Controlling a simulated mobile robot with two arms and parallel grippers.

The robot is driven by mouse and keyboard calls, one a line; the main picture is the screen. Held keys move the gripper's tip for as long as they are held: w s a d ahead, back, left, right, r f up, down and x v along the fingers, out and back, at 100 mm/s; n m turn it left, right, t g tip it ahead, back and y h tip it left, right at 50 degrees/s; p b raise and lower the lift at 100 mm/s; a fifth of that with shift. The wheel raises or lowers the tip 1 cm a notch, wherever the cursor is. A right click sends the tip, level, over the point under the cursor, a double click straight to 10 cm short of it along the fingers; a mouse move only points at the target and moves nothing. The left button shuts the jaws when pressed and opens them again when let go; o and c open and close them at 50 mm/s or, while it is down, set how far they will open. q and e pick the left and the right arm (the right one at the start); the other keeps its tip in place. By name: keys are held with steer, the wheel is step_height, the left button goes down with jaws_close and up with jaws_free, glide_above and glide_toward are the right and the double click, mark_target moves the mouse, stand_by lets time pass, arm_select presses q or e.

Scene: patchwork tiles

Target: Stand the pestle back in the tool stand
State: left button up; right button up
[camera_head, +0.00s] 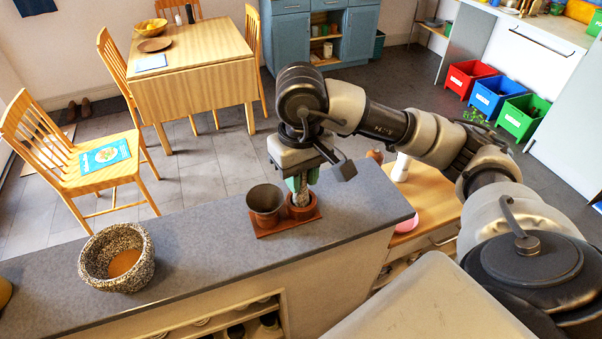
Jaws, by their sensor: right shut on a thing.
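My right gripper (302,181) points down over the counter and is shut on the pestle (301,198), a speckled grey tool. The tool stand (268,232) is a reddish-brown base on the counter. It carries a dark grey cup at left and a brown round holder at right. The pestle's lower end is at the brown holder, seemingly inside its rim; I cannot tell how deep it sits. The gripper hides the pestle's upper part. My left gripper is not in view.
A speckled stone mortar (141,272) with orange contents stands at left on the grey counter (190,237). The counter between mortar and stand is clear. A pink item (407,223) lies at the right, beyond the counter's end. A wooden table (190,87) and chairs stand behind.

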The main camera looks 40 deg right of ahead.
steer(key=shift+f, duration=0.2)
steer(key=o, duration=0.9)
steer(key=shift+r, duration=0.1)
steer(key=shift+r, duration=0.2)
steer(key=shift+w+r, duration=0.1)
steer(key=shift+r, duration=0.2)
step_height(320, 180, up, 11)
steer(key=shift+r+p, duration=0.1)
steer(key=shift+p, duration=0.25)
